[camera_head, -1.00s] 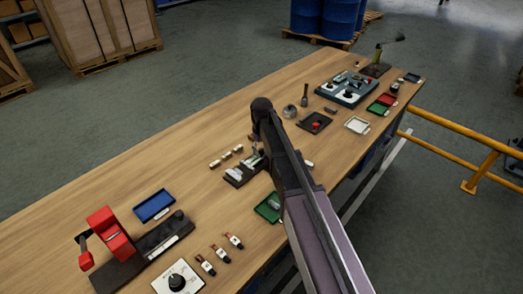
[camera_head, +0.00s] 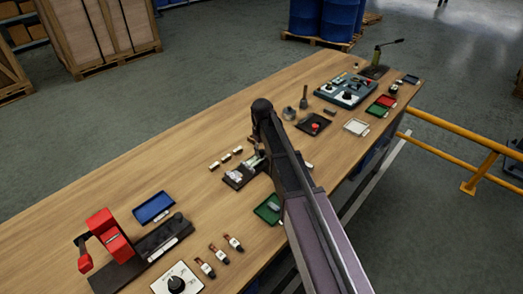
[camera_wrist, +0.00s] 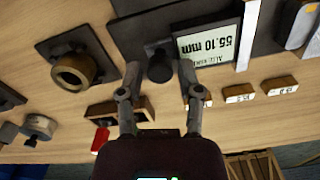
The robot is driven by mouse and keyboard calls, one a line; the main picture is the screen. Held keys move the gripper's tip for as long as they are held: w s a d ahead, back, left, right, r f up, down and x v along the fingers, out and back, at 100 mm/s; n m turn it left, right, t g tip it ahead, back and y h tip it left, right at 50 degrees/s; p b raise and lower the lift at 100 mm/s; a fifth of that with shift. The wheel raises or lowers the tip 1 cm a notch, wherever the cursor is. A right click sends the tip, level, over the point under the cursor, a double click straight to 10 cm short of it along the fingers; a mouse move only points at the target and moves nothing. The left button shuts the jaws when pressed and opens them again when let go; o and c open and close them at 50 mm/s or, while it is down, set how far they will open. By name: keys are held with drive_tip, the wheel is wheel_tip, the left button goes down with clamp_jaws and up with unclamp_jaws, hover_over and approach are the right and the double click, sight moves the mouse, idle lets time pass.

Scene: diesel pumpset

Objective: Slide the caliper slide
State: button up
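The caliper (camera_head: 238,177) lies on the bench, partly behind my arm in the head view. In the wrist view its dark body holds a light display (camera_wrist: 210,47) that reads 55.10 mm, upside down. A dark round knob (camera_wrist: 160,67) sticks out beside the display. My gripper (camera_wrist: 160,72) is open, with one finger on each side of the knob. A gap shows between the knob and each finger. I cannot tell how deep the knob sits between the fingertips. In the head view the gripper is mostly hidden by the arm.
A brass-coloured ring (camera_wrist: 75,70) on a dark plate lies left of the gripper in the wrist view. Several small labelled blocks (camera_wrist: 240,94) lie to the right. In the head view, a green tray (camera_head: 268,208) is near the arm and a red device (camera_head: 110,237) stands front left.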

sight(261, 151)
drive_tip(key=shift+o, duration=0.2)
idle(0.3)
drive_tip(key=shift+s+a, duration=0.15)
drive_tip(key=shift+s, duration=0.05)
drive_tip(key=shift+r, duration=0.2)
wheel_tip(261, 151, up, 14)
drive_tip(key=p, duration=1.4)
drive_tip(key=s+d+f+m+b, duration=0.2)
drive_tip(key=s+d+f+b, duration=0.2)
drive_tip(key=s, duration=0.3)
drive_tip(key=s+d+f+m+b, duration=0.2)
drive_tip(key=s+d+f+b, duration=0.3)
drive_tip(key=s, duration=0.3)
drive_tip(key=s+d+f+m+b, duration=0.2)
drive_tip(key=s+d+f+b, duration=0.3)
drive_tip(key=s, duration=0.2)
drive_tip(key=shift+s+f, duration=0.2)
drive_tip(key=shift+s, duration=0.05)
